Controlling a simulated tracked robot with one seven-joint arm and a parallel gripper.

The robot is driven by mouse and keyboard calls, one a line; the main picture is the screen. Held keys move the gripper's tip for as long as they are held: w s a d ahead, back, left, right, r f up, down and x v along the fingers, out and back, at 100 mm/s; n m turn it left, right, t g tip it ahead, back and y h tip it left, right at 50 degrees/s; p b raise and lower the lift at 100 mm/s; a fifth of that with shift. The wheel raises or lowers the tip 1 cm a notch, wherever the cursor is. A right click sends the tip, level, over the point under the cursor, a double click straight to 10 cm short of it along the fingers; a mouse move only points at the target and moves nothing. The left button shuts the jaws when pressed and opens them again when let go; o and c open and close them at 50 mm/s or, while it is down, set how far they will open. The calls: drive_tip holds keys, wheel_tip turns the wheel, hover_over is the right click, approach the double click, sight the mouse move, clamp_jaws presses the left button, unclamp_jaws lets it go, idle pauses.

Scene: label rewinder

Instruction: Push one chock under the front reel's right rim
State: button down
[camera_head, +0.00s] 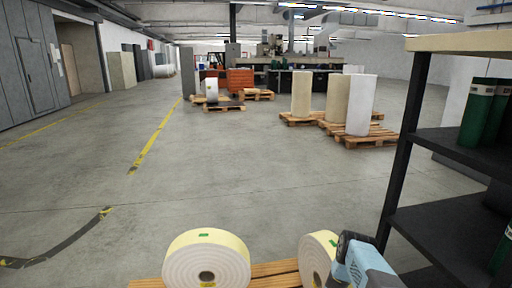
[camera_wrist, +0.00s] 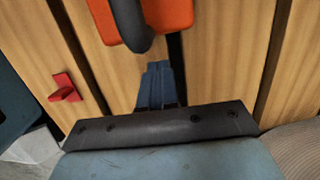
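Two cream label reels stand on a wooden pallet (camera_head: 268,268) at the bottom of the head view. One reel (camera_head: 206,262) is at the left, the other reel (camera_head: 314,258) at the right, partly behind my light blue arm. A small red piece (camera_wrist: 65,88), which looks like a chock, lies on the boards at left in the wrist view. My gripper (camera_wrist: 158,70) points at the boards, its dark blue fingers together with nothing visible between them. A ribbed beige surface, probably a reel (camera_wrist: 300,142), shows at lower right. Contact between chock and rim cannot be seen.
An orange piece (camera_wrist: 158,15) with a dark curved part lies just beyond my fingertips. A dark shelf rack (camera_head: 440,222) with green cylinders stands close at the right. The floor (camera_head: 230,165) beyond the reels is clear. Pallets with tall rolls (camera_head: 360,105) stand farther back.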

drive_tip(key=shift+s+a, duration=0.25)
drive_tip(key=shift+a, duration=1)
drive_tip(key=shift+s+a, duration=0.25)
drive_tip(key=shift+a, duration=0.95)
drive_tip(key=shift+s+a, duration=0.25)
drive_tip(key=shift+a, duration=1)
drive_tip(key=shift+s+a, duration=0.15)
drive_tip(key=shift+a, duration=0.2)
drive_tip(key=shift+s+a, duration=0.2)
drive_tip(key=shift+a, duration=0.7)
drive_tip(key=shift+s+a, duration=0.2)
drive_tip(key=shift+a, duration=0.65)
drive_tip(key=shift+s+a, duration=0.2)
drive_tip(key=shift+a, duration=0.7)
idle(0.6)
